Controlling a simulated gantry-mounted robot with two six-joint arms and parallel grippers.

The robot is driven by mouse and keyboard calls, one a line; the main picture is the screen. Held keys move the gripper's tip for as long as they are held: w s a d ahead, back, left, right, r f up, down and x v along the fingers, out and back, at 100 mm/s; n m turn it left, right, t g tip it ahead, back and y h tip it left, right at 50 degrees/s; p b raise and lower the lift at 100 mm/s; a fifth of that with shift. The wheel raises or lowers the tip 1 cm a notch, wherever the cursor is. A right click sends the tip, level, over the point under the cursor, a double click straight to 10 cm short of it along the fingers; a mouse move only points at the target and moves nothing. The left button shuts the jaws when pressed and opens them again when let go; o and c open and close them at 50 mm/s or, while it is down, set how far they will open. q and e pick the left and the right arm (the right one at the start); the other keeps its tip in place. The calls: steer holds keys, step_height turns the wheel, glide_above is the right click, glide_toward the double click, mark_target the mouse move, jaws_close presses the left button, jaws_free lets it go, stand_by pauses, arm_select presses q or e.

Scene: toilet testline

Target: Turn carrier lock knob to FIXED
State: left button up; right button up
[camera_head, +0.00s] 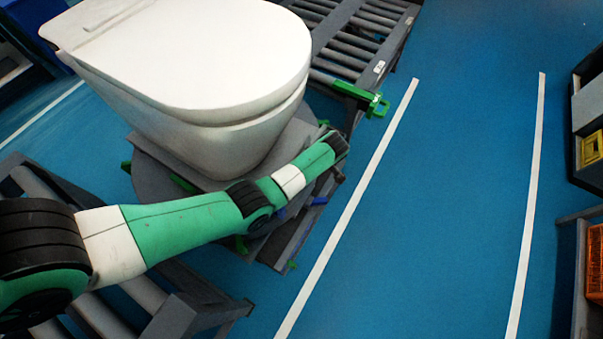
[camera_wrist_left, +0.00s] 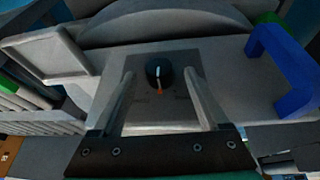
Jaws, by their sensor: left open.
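The carrier lock knob (camera_wrist_left: 158,72) is small, round and black, with a pale pointer line and an orange mark at its lower edge. It sits on a dark grey plate (camera_wrist_left: 146,113) in the left wrist view; the plate's faint labels are unreadable. My left gripper (camera_wrist_left: 160,76) is open, its two fingers on either side of the knob with visible gaps, apart from it in the picture. Contact depth cannot be told. In the head view my left arm reaches the carrier (camera_head: 152,184) below the white toilet (camera_head: 205,60); the knob and fingers are hidden there. My right gripper is out of view.
A blue handle (camera_wrist_left: 284,75) stands right of the knob plate in the wrist view. A roller conveyor (camera_head: 352,45) lies behind the toilet, with a green bracket (camera_head: 375,104) at its end. Blue floor (camera_head: 450,200) is clear to the right, before shelving with bins.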

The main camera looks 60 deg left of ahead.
arm_select(q)
steer(key=shift+x, duration=1)
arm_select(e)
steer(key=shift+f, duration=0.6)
arm_select(q)
jaws_close()
steer(key=g+b, duration=0.1)
steer(key=b, duration=0.2)
steer(key=g+h+b, duration=0.1)
steer(key=b, duration=0.2)
steer(key=shift+w+a+m, duration=0.1)
steer(key=shift+w+m, duration=0.15)
steer(key=shift+m, duration=0.05)
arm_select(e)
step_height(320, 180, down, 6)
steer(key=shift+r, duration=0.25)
